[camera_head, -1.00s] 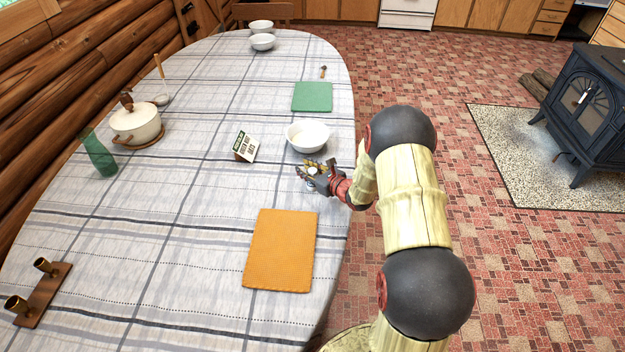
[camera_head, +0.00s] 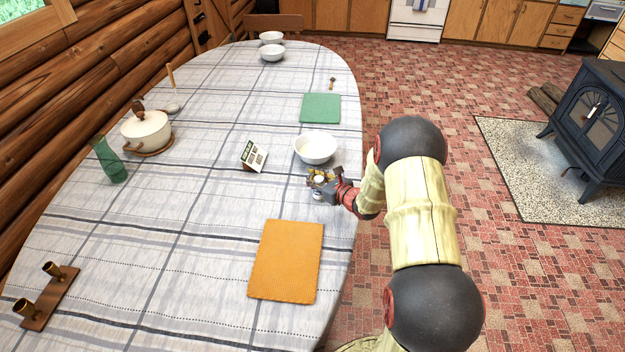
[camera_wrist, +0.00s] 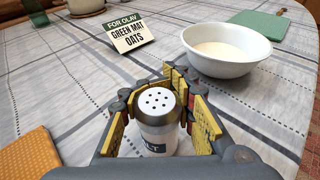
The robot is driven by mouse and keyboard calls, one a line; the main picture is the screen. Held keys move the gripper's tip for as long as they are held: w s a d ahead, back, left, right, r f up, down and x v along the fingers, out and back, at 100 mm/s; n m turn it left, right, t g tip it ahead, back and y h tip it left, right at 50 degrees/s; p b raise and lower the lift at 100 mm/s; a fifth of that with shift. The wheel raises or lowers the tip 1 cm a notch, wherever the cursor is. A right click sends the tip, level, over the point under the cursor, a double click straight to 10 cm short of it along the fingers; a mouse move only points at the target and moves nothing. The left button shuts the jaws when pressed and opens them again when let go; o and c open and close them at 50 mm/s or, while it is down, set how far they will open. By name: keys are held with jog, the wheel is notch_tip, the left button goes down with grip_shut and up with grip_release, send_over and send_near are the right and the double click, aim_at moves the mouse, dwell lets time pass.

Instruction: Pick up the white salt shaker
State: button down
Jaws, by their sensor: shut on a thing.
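The white salt shaker (camera_wrist: 158,128) has a silver top with several holes and a dark label ending in "LT". It stands between the yellow-padded fingers of my gripper (camera_wrist: 162,120) in the wrist view. My gripper is shut on it, with fingers on both sides. In the head view my gripper (camera_head: 322,180) is low over the table's right side, in front of the white bowl (camera_head: 315,148), and the shaker (camera_head: 317,195) shows only in small part below the fingers. I cannot tell whether its base touches the cloth.
A card (camera_wrist: 130,34) reading "FOR OLAV GREEN MAT OATS" stands left of the bowl. An orange mat (camera_head: 286,260) lies nearer, a green mat (camera_head: 320,108) farther. A lidded pot (camera_head: 146,132), green glass (camera_head: 109,160) and candle holder (camera_head: 50,297) stand left.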

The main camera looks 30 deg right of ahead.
aim_at(320, 179)
jog(key=s+r+p, duration=0.1)
jog(key=r, duration=0.1)
jog(key=s+r+p, duration=0.1)
jog(key=s+r, duration=0.1)
jog(key=r, duration=0.1)
jog(key=s+r+p, duration=0.1)
jog(key=r, duration=0.1)
jog(key=shift+s+d+r, duration=0.3)
jog(key=shift+s+d, duration=0.05)
jog(key=a+r+p+v, duration=0.1)
jog(key=p+v, duration=0.1)
jog(key=v, duration=0.7)
jog(key=shift+s, duration=0.4)
jog(key=shift+d, duration=0.1)
